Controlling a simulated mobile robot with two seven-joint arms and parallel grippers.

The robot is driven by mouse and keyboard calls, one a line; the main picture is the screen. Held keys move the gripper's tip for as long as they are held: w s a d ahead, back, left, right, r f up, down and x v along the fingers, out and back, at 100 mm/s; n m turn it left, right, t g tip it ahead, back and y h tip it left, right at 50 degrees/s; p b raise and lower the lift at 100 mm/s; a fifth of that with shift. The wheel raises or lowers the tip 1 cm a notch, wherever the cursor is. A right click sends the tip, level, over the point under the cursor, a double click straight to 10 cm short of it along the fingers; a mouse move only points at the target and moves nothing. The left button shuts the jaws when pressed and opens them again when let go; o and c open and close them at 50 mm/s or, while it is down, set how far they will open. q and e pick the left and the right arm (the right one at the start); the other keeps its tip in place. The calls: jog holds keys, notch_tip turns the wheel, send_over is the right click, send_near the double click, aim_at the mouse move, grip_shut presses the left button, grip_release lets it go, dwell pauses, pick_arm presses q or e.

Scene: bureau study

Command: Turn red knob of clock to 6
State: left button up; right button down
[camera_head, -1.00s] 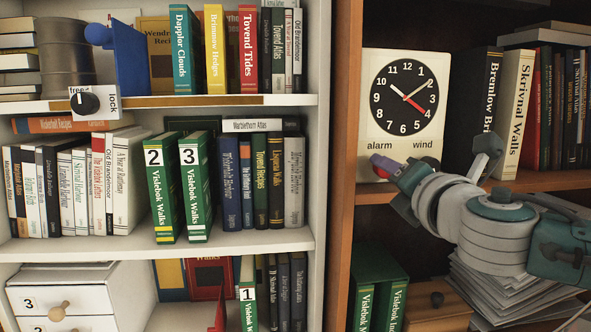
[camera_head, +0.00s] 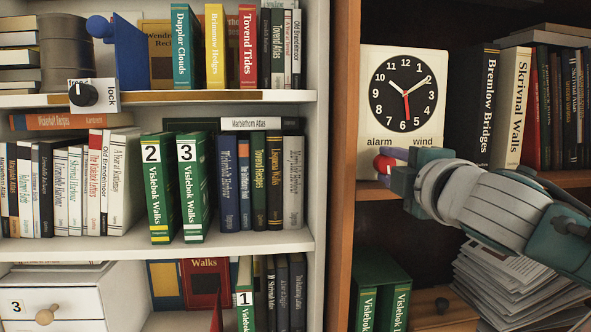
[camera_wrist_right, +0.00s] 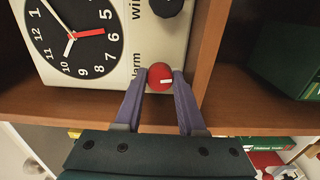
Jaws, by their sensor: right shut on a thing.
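The white clock (camera_head: 371,68) stands on the right shelf. Its black dial (camera_head: 385,112) has white hands near 10 and 2. The red hand (camera_head: 406,106) points almost straight down, close to 6 and slightly toward 5. The red knob (camera_head: 383,163) is at the clock's lower left, by the word "alarm". My right gripper (camera_head: 388,164) reaches in from the right and is shut on the red knob. In the right wrist view the red knob (camera_wrist_right: 160,76) with its white mark sits between my purple fingertips (camera_wrist_right: 160,82). My left gripper is not in view.
A dark "wind" knob (camera_wrist_right: 165,5) is beside the red one. The shelf's wooden side wall (camera_head: 342,170) stands close left of the clock. Books (camera_head: 510,110) stand to its right.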

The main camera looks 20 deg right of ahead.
jog(key=shift+m, duration=0.8)
jog(key=c, duration=0.5)
grip_release()
